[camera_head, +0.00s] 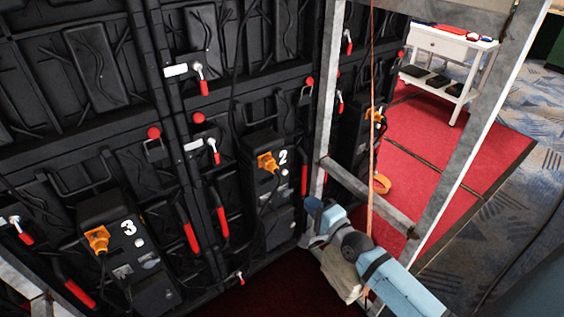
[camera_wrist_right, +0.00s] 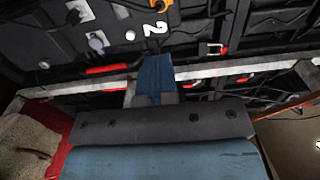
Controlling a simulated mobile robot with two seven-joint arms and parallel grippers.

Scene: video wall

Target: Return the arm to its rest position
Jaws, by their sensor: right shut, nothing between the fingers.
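My right arm comes in from the lower right in the head view, with blue links and a dark joint. Its gripper (camera_head: 314,207) is at the foot of the grey metal frame (camera_head: 325,100), in front of the black video wall panels (camera_head: 95,60). The gripper is shut and empty. In the right wrist view the blue and grey gripper end (camera_wrist_right: 155,72) points toward the panels, with a grey frame bar (camera_wrist_right: 240,72) across the picture close by. I cannot tell whether it touches the frame. My left gripper is not in view.
Black units marked 3 (camera_head: 125,262) and 2 (camera_head: 268,178) carry orange plugs. Red-handled latches (camera_head: 203,85) stick out of the wall. An orange strap (camera_head: 370,150) hangs inside the frame. A white cart (camera_head: 445,50) stands beyond, past open red carpet (camera_head: 435,145).

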